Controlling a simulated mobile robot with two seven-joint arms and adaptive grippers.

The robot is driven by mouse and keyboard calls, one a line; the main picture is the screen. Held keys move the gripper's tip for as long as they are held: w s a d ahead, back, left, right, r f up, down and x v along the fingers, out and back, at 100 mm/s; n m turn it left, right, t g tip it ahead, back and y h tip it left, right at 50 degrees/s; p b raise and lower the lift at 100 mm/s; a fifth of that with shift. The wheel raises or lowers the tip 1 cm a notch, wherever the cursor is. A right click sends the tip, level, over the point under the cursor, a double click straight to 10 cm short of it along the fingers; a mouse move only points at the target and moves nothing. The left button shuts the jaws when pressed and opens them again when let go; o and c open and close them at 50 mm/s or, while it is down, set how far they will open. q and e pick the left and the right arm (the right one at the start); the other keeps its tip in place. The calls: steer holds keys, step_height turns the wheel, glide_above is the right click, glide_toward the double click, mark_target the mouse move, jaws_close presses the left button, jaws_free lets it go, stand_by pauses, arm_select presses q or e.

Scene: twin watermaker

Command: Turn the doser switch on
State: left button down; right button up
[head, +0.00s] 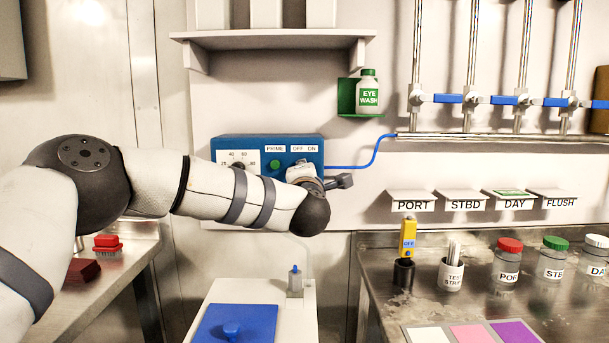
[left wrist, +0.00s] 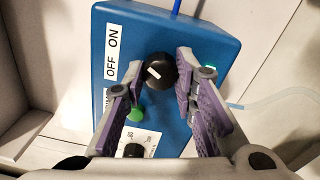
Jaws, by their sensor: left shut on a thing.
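The doser is a blue box (head: 228,148) on the wall, with PRIME, OFF and ON labels, a green button (head: 275,164) and a dial (head: 239,166). In the left wrist view its switch is a black round knob (left wrist: 161,70) with a white mark, beside the OFF/ON label (left wrist: 112,52). The white mark lies on the side toward the label. My left gripper (left wrist: 160,68) is shut on this knob, one finger on each side. In the head view my wrist hides the knob. My right gripper is not in view.
A shelf (head: 275,40) and an eye wash bottle (head: 368,95) are above the doser. A blue tube (head: 372,150) runs right from it. The steel bench (head: 440,300) at right holds jars, test strips and a yellow meter (head: 408,235). A blue-lidded container (head: 235,325) stands below.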

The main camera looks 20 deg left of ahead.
arm_select(q)
steer(key=c, duration=1.3)
jaws_free()
steer(key=v, duration=1.2)
